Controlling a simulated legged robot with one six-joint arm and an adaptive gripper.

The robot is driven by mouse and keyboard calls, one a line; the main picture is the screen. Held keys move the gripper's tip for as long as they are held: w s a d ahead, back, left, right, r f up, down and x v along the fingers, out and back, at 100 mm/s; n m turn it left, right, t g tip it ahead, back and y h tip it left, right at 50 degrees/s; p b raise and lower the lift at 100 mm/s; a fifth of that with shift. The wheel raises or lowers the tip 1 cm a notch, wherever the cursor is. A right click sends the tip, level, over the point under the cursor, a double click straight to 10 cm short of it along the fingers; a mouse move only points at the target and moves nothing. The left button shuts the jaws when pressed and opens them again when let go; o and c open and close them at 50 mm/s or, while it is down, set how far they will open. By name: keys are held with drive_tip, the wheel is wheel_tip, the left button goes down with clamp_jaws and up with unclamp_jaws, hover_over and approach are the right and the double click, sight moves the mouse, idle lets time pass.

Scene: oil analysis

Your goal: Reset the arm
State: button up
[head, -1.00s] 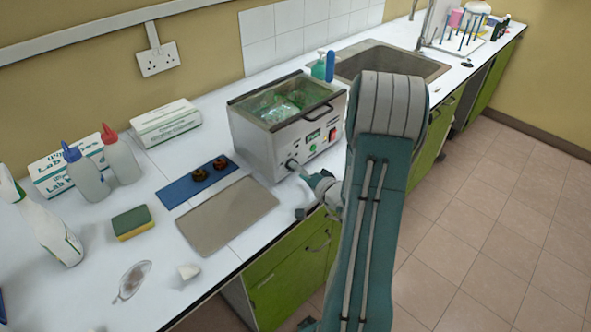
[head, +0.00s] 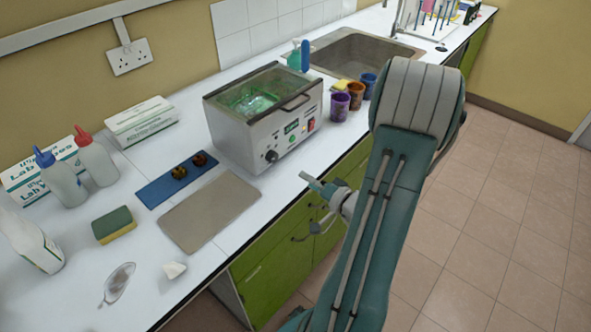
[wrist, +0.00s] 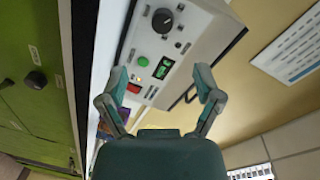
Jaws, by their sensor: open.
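My gripper (wrist: 160,92) is open and empty in the wrist view, its two fingers spread apart. In the head view my gripper (head: 312,183) shows small, out past the front edge of the counter and apart from the machine. The grey bath machine (head: 262,125) stands on the white counter with a clear lid over a green inside. Its front panel (wrist: 158,70) fills the middle of the wrist view, with a black knob, a green display and a red switch.
Purple, brown and blue cups (head: 339,107) stand right of the machine near the sink (head: 365,52). A grey mat (head: 208,212), blue tray (head: 160,190), sponge (head: 114,225) and bottles (head: 60,182) are to the left. Open floor (head: 480,220) lies right.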

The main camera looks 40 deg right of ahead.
drive_tip(key=a+r+n+g+y, duration=0.4)
drive_tip(key=a+n+g+y, duration=0.15)
drive_tip(key=a, duration=0.65)
drive_tip(key=a+r+n+g+y, duration=0.4)
drive_tip(key=a+g, duration=0.2)
drive_tip(key=a, duration=0.6)
drive_tip(key=s+a+r+n+h, duration=0.2)
drive_tip(key=s+a+r+h, duration=0.1)
drive_tip(key=s+r+h, duration=0.4)
wheel_tip(320, 180, up, 2)
drive_tip(key=h, duration=0.3)
drive_tip(key=shift+s+a, duration=0.2)
drive_tip(key=shift+a, duration=0.15)
drive_tip(key=shift+r+n, duration=0.1)
drive_tip(key=shift+n, duration=0.15)
